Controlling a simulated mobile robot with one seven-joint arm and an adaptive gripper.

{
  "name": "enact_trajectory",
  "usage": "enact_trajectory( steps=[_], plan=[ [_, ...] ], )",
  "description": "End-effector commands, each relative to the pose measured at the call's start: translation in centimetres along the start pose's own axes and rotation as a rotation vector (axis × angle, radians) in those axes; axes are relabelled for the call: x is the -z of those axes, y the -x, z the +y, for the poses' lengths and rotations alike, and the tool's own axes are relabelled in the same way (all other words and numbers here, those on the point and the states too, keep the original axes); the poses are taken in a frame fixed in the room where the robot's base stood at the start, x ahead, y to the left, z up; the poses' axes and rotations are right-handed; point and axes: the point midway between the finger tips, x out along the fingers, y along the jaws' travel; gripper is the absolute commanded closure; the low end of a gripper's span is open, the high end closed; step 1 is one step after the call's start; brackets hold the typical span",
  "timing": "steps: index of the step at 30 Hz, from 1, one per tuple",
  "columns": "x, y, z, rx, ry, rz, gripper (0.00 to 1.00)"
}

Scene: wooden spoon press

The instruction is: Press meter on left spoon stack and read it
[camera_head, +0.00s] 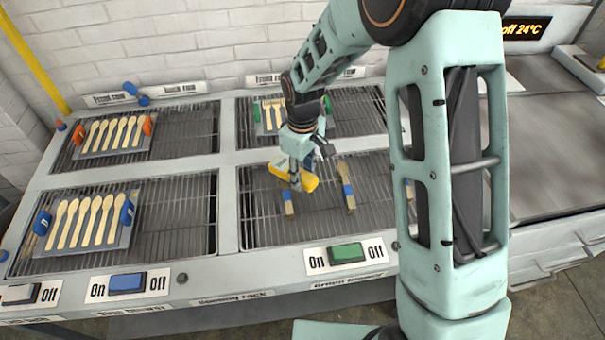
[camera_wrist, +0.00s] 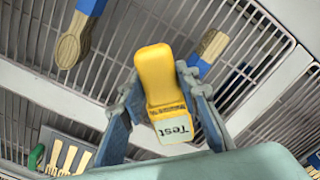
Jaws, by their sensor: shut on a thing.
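My gripper (camera_head: 299,170) is shut on a yellow meter (camera_wrist: 158,80), which also shows tilted in the head view (camera_head: 307,182). Its pale end face reads "Test" in the wrist view; no number is legible. The left spoon stack (camera_head: 289,206), wood with a blue band, lies on the front middle grate; the meter hides its far end in the head view. A second banded stack (camera_head: 347,186) lies to the right. In the wrist view these appear at the right (camera_wrist: 211,48) and left (camera_wrist: 71,47), apart from the meter. I cannot see any contact between meter and wood.
Spoon trays lie on the back left (camera_head: 118,136), front left (camera_head: 88,224) and back middle grates (camera_head: 268,124). Blue (camera_head: 127,284) and green switches (camera_head: 346,253) line the front edge. My arm hides much of the right grate.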

Motion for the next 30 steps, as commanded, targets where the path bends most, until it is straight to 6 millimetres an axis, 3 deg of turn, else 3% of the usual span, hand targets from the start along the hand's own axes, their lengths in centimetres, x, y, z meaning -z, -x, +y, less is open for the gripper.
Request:
enact_trajectory(
  steps=[30],
  plan=[
    [0.02,-0.54,0.01,0.0,0.0,0.0,1.0]
  ],
)
